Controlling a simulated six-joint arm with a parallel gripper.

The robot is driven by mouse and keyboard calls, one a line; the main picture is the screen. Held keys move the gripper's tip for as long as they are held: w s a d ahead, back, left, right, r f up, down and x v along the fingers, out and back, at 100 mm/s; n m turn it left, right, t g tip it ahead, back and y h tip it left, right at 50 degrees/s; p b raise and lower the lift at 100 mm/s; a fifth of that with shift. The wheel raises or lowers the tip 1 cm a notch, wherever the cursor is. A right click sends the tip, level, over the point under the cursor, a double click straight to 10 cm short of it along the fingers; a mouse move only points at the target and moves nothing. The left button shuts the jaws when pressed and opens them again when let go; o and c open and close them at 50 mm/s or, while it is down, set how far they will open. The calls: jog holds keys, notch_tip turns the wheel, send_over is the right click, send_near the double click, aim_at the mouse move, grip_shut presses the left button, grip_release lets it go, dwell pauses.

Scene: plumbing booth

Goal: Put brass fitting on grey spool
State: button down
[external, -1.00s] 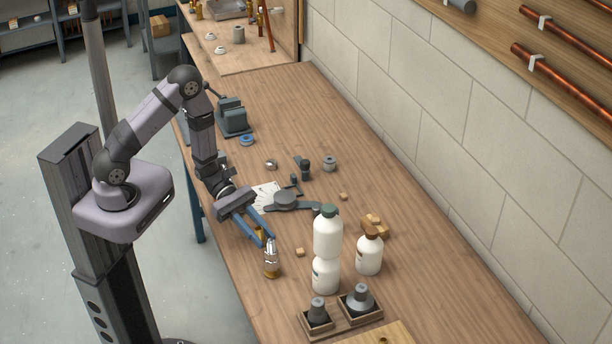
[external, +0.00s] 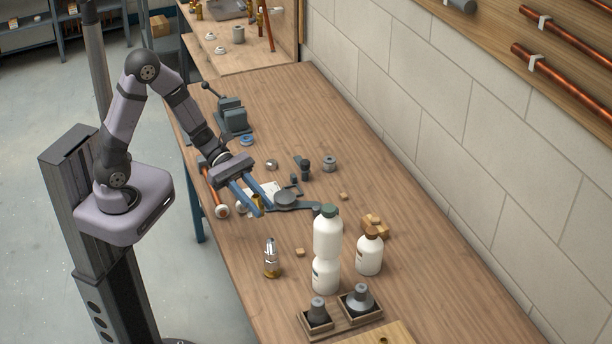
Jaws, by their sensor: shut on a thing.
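My gripper (external: 262,207) has blue fingers and is shut on the brass fitting (external: 258,202). It holds the fitting over the near-left part of the bench, beside the white paper and the grey clamp-like tool. The fitting is mostly hidden between the fingers. The grey spool (external: 330,163) stands upright on the bench, further back and to the right of my gripper, apart from it.
A chrome-and-brass valve part (external: 271,258) stands in front. White bottles (external: 326,245) stand to its right. The grey tool (external: 287,199), black fitting (external: 304,168), metal ring (external: 271,165), blue roll (external: 247,140) and vise (external: 232,116) occupy the bench. The right-hand strip is clear.

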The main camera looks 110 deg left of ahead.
jog(key=shift+r, duration=0.1)
jog(key=w+a+f+n+y+b, duration=0.1)
jog(key=w+a+f+b, duration=0.1)
jog(key=a, duration=0.6)
jog(key=w+a+f+n+y+b, duration=0.1)
jog(key=w+a+f+n+b, duration=0.1)
jog(key=a, duration=0.5)
jog(key=n+y+b, duration=0.7)
jog(key=y+b, duration=0.1)
jog(key=y, duration=0.1)
send_over(330, 159)
jog(key=shift+a+f+p, duration=0.1)
jog(key=shift+f+p, duration=0.35)
jog(key=shift+f, duration=4.2)
jog(key=shift+f, duration=0.2)
jog(key=c, duration=1.5)
grip_release()
jog(key=shift+o, duration=0.2)
